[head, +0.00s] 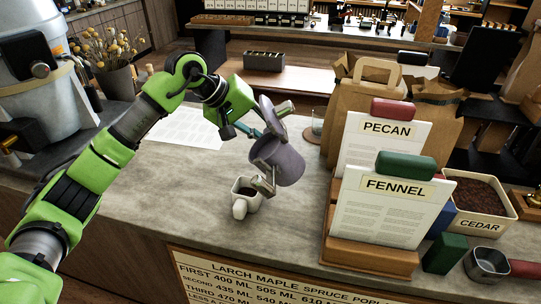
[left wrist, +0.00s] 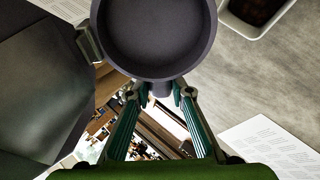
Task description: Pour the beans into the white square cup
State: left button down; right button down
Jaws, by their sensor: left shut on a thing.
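My left gripper (head: 258,134) is shut on the handle of a purple-grey round canister (head: 283,160); its fingers (left wrist: 160,95) pinch the handle in the left wrist view. The left wrist view looks onto the canister's round dark interior (left wrist: 155,35), where no beans can be made out. The white square cup (head: 240,207) stands upright on the counter just below and left of the canister. Dark brown contents show inside the cup (left wrist: 228,18). My right gripper is not in view.
A grey counter (head: 170,175) has free room left of the cup. Right are a FENNEL card (head: 390,215) on a wooden stand, a PECAN card (head: 380,150), paper bags (head: 365,95) and a CEDAR bin (head: 462,221). A paper sheet (head: 185,127) lies behind.

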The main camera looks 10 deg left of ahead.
pick_arm(q)
jog(key=shift+d+r+y+p, duration=0.15)
jog(key=shift+r+y+p, duration=0.1)
jog(key=shift+y+p, duration=0.15)
jog(key=shift+f, duration=0.1)
jog(key=shift+r+g+y+p, duration=0.3)
jog(key=shift+y+p, duration=0.3)
jog(key=shift+p, duration=0.3)
jog(key=shift+d+f+y, duration=0.1)
jog(key=shift+f+y, duration=0.1)
jog(key=shift+y, duration=0.1)
jog(key=shift+f, duration=0.1)
jog(key=shift+p, duration=0.3)
